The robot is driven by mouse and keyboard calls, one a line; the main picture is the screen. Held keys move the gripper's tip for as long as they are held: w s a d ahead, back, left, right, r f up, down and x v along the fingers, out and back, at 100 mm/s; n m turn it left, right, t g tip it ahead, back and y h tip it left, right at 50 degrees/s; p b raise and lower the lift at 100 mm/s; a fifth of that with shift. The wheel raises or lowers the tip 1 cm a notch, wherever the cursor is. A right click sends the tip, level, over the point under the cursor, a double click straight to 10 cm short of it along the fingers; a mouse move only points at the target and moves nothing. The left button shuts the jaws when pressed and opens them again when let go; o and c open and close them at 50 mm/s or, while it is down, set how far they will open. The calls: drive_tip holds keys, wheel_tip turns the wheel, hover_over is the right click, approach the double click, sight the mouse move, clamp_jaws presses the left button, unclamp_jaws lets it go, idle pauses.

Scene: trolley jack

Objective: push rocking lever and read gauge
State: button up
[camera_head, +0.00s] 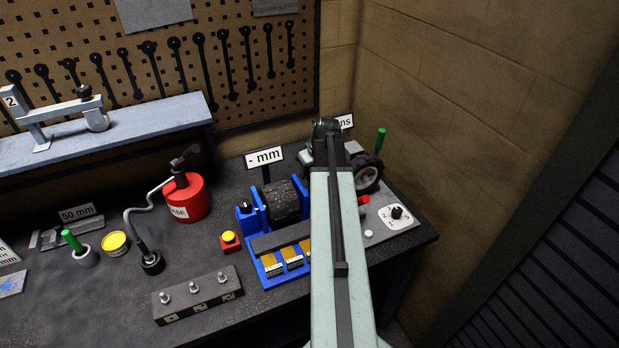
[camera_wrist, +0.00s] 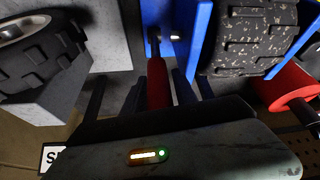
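A red-handled lever (camera_wrist: 157,82) points from the blue stand (camera_wrist: 203,30) toward my gripper in the wrist view. My gripper (camera_wrist: 155,92) has its dark fingers apart, on either side of the red handle; whether they touch it is unclear. The blue stand (camera_head: 245,226) holds a black, knobbly tyre (camera_head: 283,202). A sign behind it reads "- mm" (camera_head: 265,157). No other gauge reading is legible.
Right of my arm are another wheel (camera_head: 368,178), a numbered dial plate (camera_head: 397,213) and a green handle (camera_head: 381,139). Left are a red can (camera_head: 184,198), a red-yellow button (camera_head: 229,240) and a grey block with bolts (camera_head: 198,294). The wall is close behind.

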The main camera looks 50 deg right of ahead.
clamp_jaws()
idle(1.4)
